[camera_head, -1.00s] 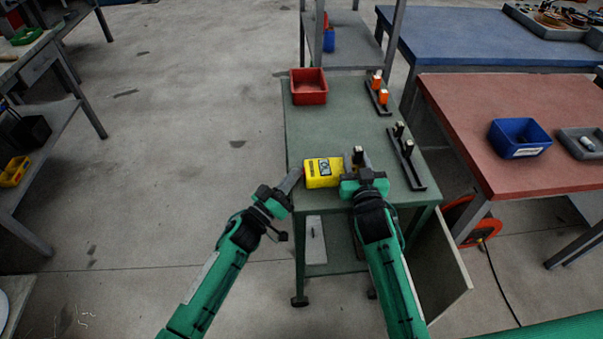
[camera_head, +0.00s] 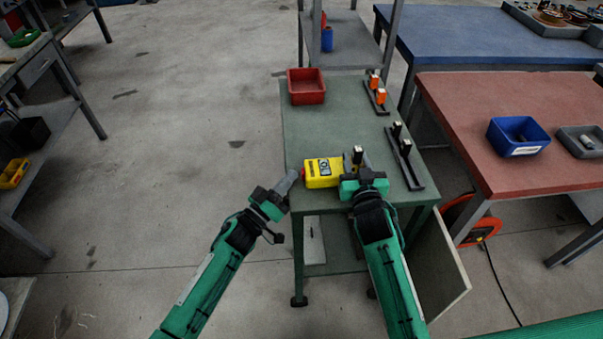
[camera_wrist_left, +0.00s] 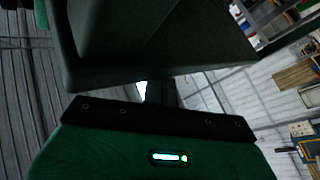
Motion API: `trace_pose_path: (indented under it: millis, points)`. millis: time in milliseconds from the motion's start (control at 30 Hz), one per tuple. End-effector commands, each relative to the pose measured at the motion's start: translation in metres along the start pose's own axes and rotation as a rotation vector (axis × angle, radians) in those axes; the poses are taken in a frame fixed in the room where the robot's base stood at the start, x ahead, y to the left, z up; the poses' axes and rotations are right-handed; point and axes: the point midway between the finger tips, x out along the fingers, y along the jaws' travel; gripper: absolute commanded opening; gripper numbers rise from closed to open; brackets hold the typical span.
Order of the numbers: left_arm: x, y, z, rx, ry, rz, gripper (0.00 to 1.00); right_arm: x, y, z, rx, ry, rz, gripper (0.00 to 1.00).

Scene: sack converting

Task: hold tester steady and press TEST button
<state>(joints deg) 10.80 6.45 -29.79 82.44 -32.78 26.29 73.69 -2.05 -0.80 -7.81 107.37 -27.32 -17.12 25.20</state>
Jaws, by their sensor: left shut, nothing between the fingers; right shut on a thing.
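The yellow tester (camera_head: 322,173) lies on the green table (camera_head: 330,130) near its front left edge, with a small dark-framed display on its top. A red button (camera_head: 303,174) shows at its left end. My right gripper (camera_head: 355,170) is shut on the tester at its right end. My left gripper (camera_head: 292,175) is shut and empty, its tip close beside the red button; I cannot tell whether they touch. The left wrist view shows mostly dark and green gripper parts, with the tester not visible there.
A red bin (camera_head: 306,87) stands at the back left of the green table. Black racks with orange-topped pieces (camera_head: 376,90) and dark pieces (camera_head: 403,155) lie along its right side. A red-topped table (camera_head: 520,115) with a blue bin (camera_head: 518,137) stands to the right.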

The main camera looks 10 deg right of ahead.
Motion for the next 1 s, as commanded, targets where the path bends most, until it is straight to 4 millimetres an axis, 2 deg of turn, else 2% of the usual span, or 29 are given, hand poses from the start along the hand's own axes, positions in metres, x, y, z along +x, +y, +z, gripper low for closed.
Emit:
trace_pose_path:
  millis: [33,400,1000]
  points:
    - [-0.009,-0.006,0.008,0.000,-0.018,-0.010,0.00,0.000,0.000,0.000,0.001,0.002,0.000,0.01]
    - [-0.032,-0.023,-0.016,-0.002,-0.009,-0.008,0.00,0.000,0.000,0.000,0.000,0.001,0.000,0.01]
    - [-0.033,-0.025,-0.021,-0.003,-0.004,-0.006,0.00,0.000,0.000,0.000,-0.001,0.000,0.000,0.01]
